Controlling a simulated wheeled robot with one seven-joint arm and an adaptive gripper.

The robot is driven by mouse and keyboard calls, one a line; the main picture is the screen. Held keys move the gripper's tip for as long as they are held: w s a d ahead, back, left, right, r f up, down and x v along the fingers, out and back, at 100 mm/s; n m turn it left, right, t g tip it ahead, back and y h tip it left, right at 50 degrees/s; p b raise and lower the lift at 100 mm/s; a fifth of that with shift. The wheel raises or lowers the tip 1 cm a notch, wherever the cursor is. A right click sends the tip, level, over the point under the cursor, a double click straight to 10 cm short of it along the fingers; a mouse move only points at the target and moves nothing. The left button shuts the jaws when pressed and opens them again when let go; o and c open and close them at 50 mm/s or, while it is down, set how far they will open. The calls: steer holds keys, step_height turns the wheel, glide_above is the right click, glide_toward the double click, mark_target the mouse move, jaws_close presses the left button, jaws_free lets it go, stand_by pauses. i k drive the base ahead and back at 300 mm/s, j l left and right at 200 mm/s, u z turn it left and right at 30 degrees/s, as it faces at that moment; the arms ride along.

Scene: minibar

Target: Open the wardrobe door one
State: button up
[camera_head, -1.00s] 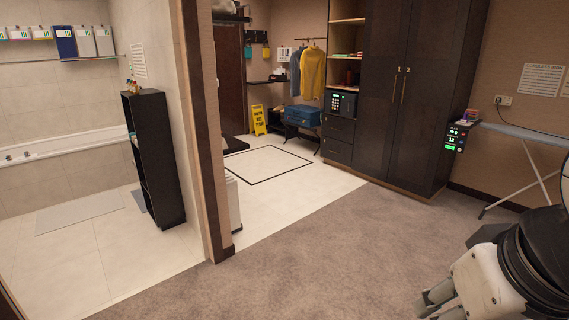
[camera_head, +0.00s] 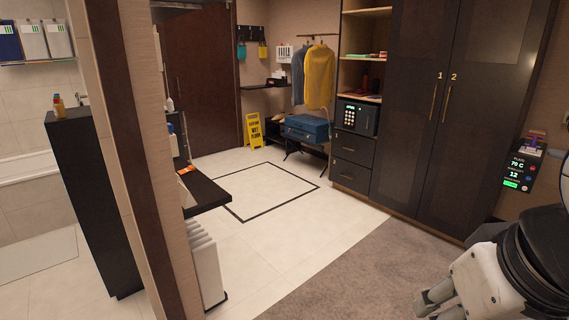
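The dark wardrobe (camera_head: 413,140) stands right of centre with two tall doors, both shut. Wardrobe door one (camera_head: 401,110) is the left door, marked "1", with a vertical brass handle (camera_head: 434,101). Door two (camera_head: 488,120) is to its right, marked "2", with its own brass handle (camera_head: 446,104). My arm shows at the lower right. Part of my gripper (camera_head: 428,305) shows at the bottom edge, well apart from the wardrobe. Its fingers are partly cut off, so its opening is unclear.
A dark shelf (camera_head: 205,192) and a white radiator-like unit (camera_head: 206,263) stand beside the wall edge at left. A yellow floor sign (camera_head: 254,130) and blue suitcase (camera_head: 307,127) are at the back. Tile and carpet before the wardrobe are clear.

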mark_target(422, 36)
steer(key=i, duration=2.4)
steer(key=i+z, duration=0.1)
steer(key=i, duration=0.65)
steer(key=i+j+z, duration=0.1)
steer(key=i, duration=0.65)
steer(key=i+j+z, duration=0.1)
steer(key=i+j, duration=0.15)
steer(key=i, duration=0.5)
